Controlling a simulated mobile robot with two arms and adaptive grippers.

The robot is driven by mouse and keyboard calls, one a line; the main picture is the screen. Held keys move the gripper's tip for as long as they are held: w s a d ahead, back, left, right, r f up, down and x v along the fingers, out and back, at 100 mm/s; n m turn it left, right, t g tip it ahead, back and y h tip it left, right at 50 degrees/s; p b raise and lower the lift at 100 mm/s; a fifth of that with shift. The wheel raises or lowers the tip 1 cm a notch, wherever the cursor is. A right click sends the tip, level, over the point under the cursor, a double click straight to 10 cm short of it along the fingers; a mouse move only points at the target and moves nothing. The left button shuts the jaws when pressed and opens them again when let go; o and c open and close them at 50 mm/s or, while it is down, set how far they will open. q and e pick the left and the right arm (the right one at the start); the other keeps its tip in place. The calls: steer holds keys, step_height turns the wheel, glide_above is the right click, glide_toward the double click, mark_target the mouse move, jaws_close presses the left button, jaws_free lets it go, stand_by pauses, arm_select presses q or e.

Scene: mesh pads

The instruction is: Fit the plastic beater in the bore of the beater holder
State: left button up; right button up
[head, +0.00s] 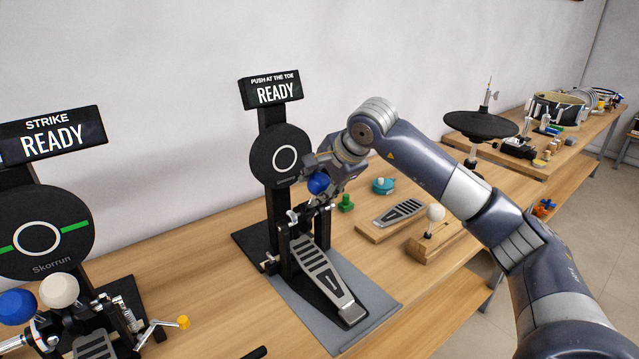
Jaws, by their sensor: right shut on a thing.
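A plastic beater with a round blue head (318,183) is in my right gripper (322,174), above the middle pedal. My right gripper is shut on it, and its fingers cover part of the head. The beater holder (301,214) is on top of the pedal frame, just below the blue head. The beater's shaft and the holder's bore are too small and too covered to make out, so I cannot tell whether the shaft is in the bore. My left gripper is not in view.
A round black pad (280,157) on a post stands close behind the gripper. The pedal footboard (325,281) lies on a grey mat (378,303). A wooden block with a white beater (436,212) and a spare footboard (398,212) are to the right. Another pedal station stands at left.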

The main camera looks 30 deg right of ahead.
steer(key=o, duration=1.2)
steer(key=shift+c, duration=0.2)
